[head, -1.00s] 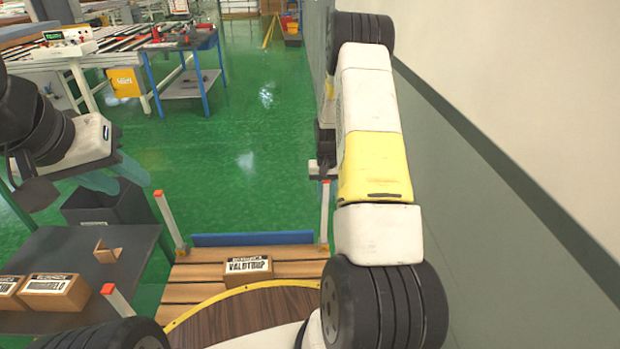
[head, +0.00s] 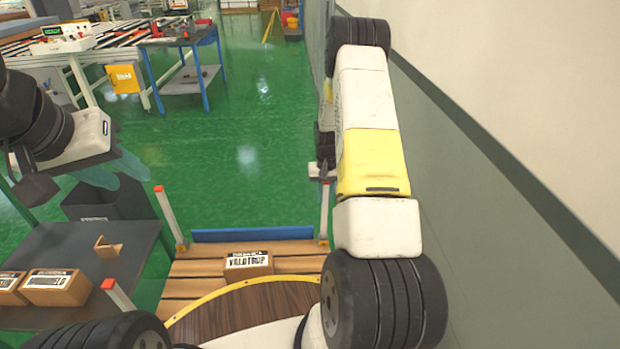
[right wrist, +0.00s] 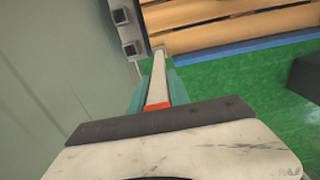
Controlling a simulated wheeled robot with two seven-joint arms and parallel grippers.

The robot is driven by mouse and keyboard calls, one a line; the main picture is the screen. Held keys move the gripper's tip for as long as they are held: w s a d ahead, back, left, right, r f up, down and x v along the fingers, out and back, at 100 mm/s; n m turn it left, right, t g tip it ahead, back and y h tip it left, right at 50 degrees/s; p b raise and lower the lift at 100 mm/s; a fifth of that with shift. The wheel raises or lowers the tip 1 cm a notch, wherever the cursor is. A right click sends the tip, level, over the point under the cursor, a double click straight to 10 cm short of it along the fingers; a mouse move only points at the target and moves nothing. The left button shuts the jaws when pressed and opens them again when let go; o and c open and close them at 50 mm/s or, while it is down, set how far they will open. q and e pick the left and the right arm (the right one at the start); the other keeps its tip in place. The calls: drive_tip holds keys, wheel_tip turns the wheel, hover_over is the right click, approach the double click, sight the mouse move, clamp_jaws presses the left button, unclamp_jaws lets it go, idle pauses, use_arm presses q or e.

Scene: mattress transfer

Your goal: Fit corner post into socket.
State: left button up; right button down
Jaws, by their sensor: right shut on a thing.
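A white corner post with a red top (head: 325,212) stands about upright at the far right corner of the wooden pallet (head: 205,268). My right gripper (head: 324,178) is at its upper end, partly hidden by my arm. In the right wrist view the post (right wrist: 158,80) lies between the teal fingers (right wrist: 156,95), shut on it near the red end. Its lower end meets the orange socket (right wrist: 157,50) at the pallet corner; I cannot tell how deep it sits. My left gripper (head: 118,172) is open and empty above a dark bin.
Other red-topped posts stand at the far left corner (head: 171,218) and near left (head: 118,294). A labelled box (head: 248,263) sits on the pallet. A dark table (head: 75,248) holds boxes at left. The wall (head: 480,200) is close on the right.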

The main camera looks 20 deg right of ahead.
sight(326, 185)
drive_tip(key=shift+f, duration=0.35)
drive_tip(key=c, duration=1.1)
unclamp_jaws()
drive_tip(key=shift+c, duration=0.2)
wheel_tip(326, 185, up, 8)
drive_tip(key=shift+f, duration=0.1)
